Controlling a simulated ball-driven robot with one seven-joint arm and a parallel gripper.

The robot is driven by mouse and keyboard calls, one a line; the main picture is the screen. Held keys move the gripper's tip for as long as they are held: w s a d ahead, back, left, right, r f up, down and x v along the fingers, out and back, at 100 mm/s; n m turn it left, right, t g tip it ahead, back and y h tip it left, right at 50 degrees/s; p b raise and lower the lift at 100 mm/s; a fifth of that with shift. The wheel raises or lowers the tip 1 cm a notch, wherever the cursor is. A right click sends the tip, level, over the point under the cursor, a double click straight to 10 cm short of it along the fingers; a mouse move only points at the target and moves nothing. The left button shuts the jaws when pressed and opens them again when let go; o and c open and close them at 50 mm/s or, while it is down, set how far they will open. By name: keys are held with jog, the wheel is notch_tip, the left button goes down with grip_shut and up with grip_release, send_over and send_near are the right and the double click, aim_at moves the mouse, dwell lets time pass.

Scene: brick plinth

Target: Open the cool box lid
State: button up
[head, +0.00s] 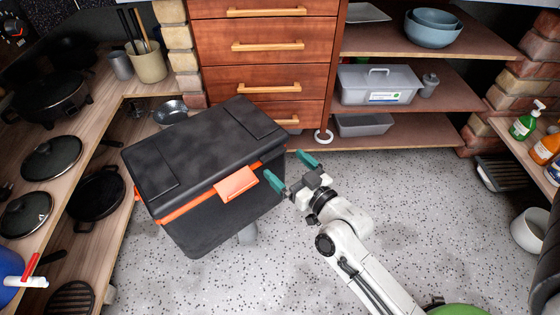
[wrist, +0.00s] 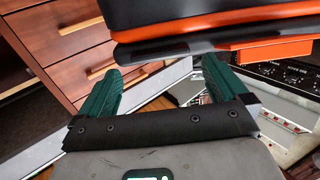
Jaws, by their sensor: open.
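My gripper (head: 290,170) is open and empty, to the right of the latch, near the box's right front corner. In the wrist view the green fingers of my gripper (wrist: 158,85) are spread wide. The dark lid edge and orange band (wrist: 270,48) of the cool box cross above them, mainly toward the right finger. I cannot tell whether a finger touches the box.
Wooden drawers (head: 265,50) stand behind the box, and shelves with a grey container (head: 378,84) are at the back right. A counter with pans (head: 50,157) runs along the left.

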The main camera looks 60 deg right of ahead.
aim_at(276, 156)
jog(key=shift+x, duration=1.85)
